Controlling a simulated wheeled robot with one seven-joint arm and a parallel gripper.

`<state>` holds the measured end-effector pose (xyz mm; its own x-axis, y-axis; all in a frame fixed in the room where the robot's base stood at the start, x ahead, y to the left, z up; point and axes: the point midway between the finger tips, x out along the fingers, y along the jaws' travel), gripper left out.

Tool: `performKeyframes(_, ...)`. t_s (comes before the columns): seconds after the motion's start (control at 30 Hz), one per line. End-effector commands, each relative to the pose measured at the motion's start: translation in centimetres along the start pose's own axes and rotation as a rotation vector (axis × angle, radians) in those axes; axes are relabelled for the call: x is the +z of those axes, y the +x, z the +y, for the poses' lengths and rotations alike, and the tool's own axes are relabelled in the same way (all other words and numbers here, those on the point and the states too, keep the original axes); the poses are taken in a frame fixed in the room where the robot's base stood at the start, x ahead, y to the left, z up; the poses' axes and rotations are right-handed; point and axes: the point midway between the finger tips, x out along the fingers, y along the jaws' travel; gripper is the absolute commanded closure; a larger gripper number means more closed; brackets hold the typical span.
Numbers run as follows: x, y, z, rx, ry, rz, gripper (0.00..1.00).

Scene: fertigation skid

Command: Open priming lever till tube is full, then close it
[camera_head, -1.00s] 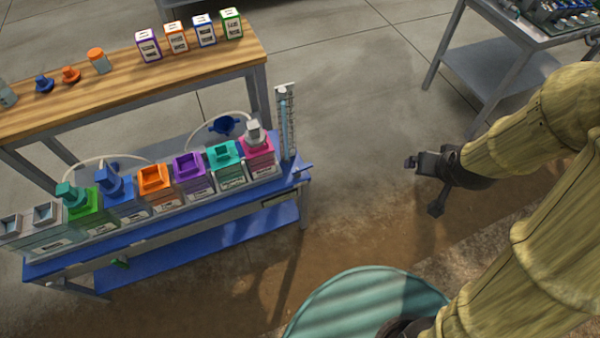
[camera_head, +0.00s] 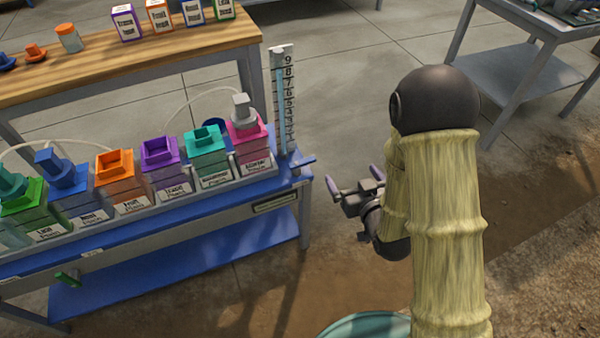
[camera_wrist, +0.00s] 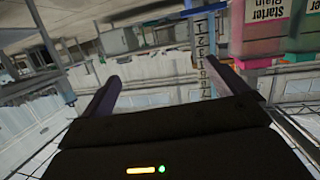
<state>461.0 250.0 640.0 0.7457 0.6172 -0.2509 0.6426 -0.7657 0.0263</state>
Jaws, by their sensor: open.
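The clear upright tube (camera_head: 279,110) with a numbered scale stands at the right end of the blue skid bench. Pale blue shows inside it, but I cannot tell the exact level. A small blue lever (camera_head: 302,161) sticks out to the right at the tube's foot; it looks like the priming lever. A green handle (camera_head: 67,279) sits low on the bench front at the left. My gripper (camera_head: 354,181) is open and empty, to the right of the blue lever and apart from it. In the wrist view the open fingers (camera_wrist: 160,75) frame no object; the scale (camera_wrist: 200,38) shows beyond them.
Several coloured tanks line the bench, with the pink tank (camera_head: 250,145) nearest the tube. A wooden table (camera_head: 150,65) with bottles stands behind. A grey table (camera_head: 520,75) is at the back right. Floor between bench and my arm is clear.

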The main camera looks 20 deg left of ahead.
Motion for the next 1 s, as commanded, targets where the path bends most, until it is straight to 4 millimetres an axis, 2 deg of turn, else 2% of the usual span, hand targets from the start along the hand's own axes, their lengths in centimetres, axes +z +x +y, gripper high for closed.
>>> performKeyframes(0.03,2.9,0.8,-1.2,-0.029,-0.003,0.031,0.02)
performKeyframes(0.2,6.4,1.6,-4.6,-0.113,-0.003,0.158,0.02)
performKeyframes(0.3,7.5,1.6,-5.9,-0.147,0.001,0.214,0.02)
performKeyframes(0.47,7.8,1.4,-6.7,-0.17,0.005,0.255,0.02)
performKeyframes(1.0,7.7,1.9,-6.5,-0.161,0.003,0.258,0.02)
